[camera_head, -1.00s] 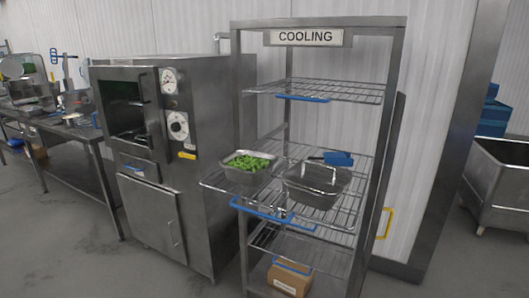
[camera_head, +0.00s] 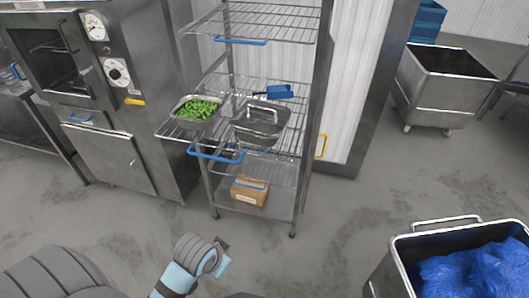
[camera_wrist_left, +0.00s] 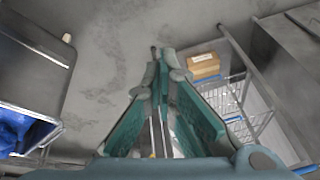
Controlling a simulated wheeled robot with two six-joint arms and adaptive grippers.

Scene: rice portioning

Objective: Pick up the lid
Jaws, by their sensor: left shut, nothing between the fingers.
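The lid (camera_head: 253,123) is a flat steel cover with an arched handle. It lies on a steel pan (camera_head: 257,137) on the middle wire shelf of the cooling rack, in the head view. My left gripper (camera_wrist_left: 161,57) is shut and empty in the wrist view, above the floor and well apart from the lid. Part of my left arm shows at the bottom of the head view. The lid does not show in the wrist view. My right gripper is in neither view.
An open pan of green vegetables (camera_head: 198,112) sits left of the lid. A blue-handled tool (camera_head: 279,92) lies behind it. A cardboard box (camera_head: 249,190) is on the bottom shelf. A bin (camera_head: 404,251) with blue bags stands at lower right. Floor before the rack is clear.

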